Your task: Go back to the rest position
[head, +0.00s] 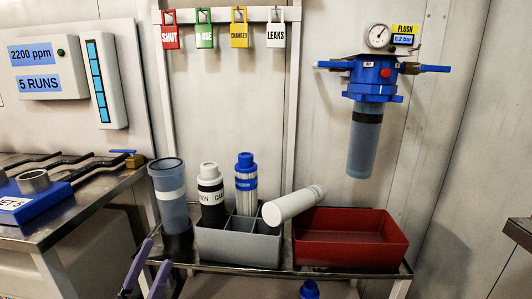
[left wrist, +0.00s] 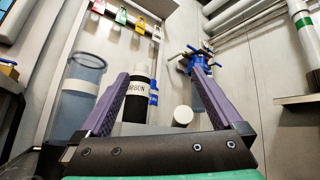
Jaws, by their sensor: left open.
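My left gripper (head: 157,252) is low at the front left of the bench in the head view, its purple fingers apart with nothing between them. In the left wrist view its fingers (left wrist: 160,72) also stand wide apart and empty. It is in front of the blue clear housing (head: 171,212) and left of the grey divided crate (head: 240,247), apart from both as far as I can tell. My right gripper is not in view.
The crate holds a black-and-white cartridge (head: 211,194) and a blue-capped one (head: 246,183). A white cylinder (head: 294,205) leans tilted between crate and red bin (head: 350,250). A blue filter unit (head: 372,75) hangs on the wall. Several coloured tags hang from a rail (head: 225,15).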

